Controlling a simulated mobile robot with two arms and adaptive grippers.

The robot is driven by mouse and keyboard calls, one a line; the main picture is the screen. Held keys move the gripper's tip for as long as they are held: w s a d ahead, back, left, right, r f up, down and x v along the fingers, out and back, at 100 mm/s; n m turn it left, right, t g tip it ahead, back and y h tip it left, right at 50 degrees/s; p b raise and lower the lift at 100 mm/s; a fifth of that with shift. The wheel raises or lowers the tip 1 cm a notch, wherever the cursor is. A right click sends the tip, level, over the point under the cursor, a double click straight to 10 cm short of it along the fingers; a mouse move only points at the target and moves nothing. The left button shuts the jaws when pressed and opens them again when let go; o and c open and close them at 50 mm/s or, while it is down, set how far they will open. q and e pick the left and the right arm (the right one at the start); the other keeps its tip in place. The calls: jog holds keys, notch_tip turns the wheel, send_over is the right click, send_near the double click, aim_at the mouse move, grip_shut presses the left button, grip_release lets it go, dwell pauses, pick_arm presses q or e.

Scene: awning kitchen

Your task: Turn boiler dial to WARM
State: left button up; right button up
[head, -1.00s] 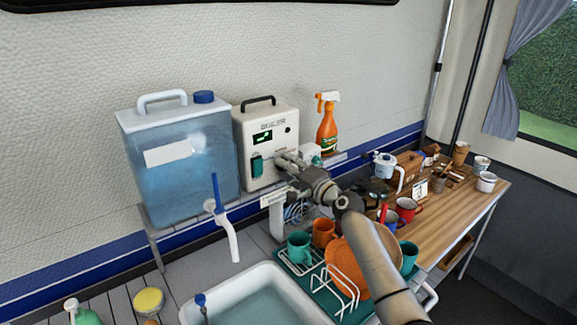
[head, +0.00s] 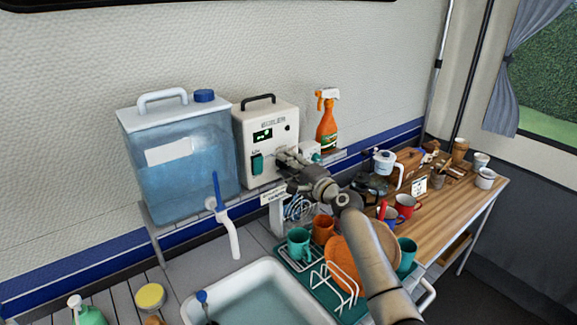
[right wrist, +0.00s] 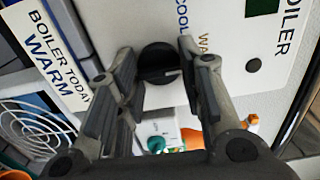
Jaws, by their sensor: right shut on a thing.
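The white boiler (head: 267,124) stands on the shelf in the head view, its front panel facing me. Its black round dial (right wrist: 158,60) shows in the right wrist view, with a raised grip bar across it. "COOL" and a partly hidden "WA…" are printed beside the dial. My right gripper (head: 283,158) is at the lower right of the boiler's front in the head view and hides the dial there. In the wrist view its fingers stand on either side of the dial, shut on it. A card (right wrist: 48,55) reads "BOILER TODAY WARM". My left gripper is not in view.
A blue water tank (head: 180,175) stands left of the boiler, with a tap (head: 222,215) below. An orange spray bottle (head: 326,125) stands to the right. Below are a sink (head: 190,308) and a rack with mugs and an orange plate (head: 345,262). A wooden counter (head: 455,205) holds crockery.

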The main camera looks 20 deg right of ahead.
jog(key=o, duration=1)
jog(key=shift+o, duration=0.2)
jog(key=shift+s, duration=0.1)
jog(key=v, duration=1.2)
